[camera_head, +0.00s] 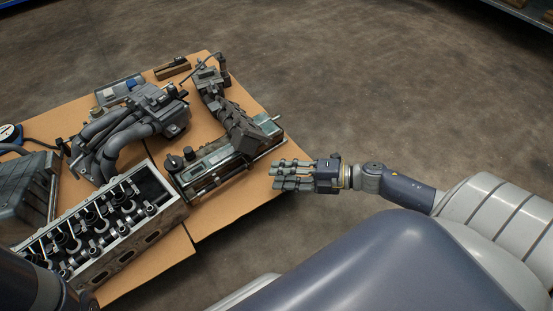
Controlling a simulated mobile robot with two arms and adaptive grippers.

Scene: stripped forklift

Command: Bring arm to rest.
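My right arm comes in from the right, past my grey body. Its gripper (290,175) is over the right edge of the table, pointing left, with its fingers stretched out, apart and empty. The fingertips are close to the green-grey machine part (215,165) with black knobs; I see no grip on it. My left gripper is not in view. A dark rounded shape at the bottom left corner may be part of my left arm.
The brown tabletop (235,215) holds a cylinder head (105,225), an intake manifold (130,130), a dark jointed part (228,115) and a grey housing (25,190). The concrete floor (380,80) is clear to the right. Shelving edges show in the top corners.

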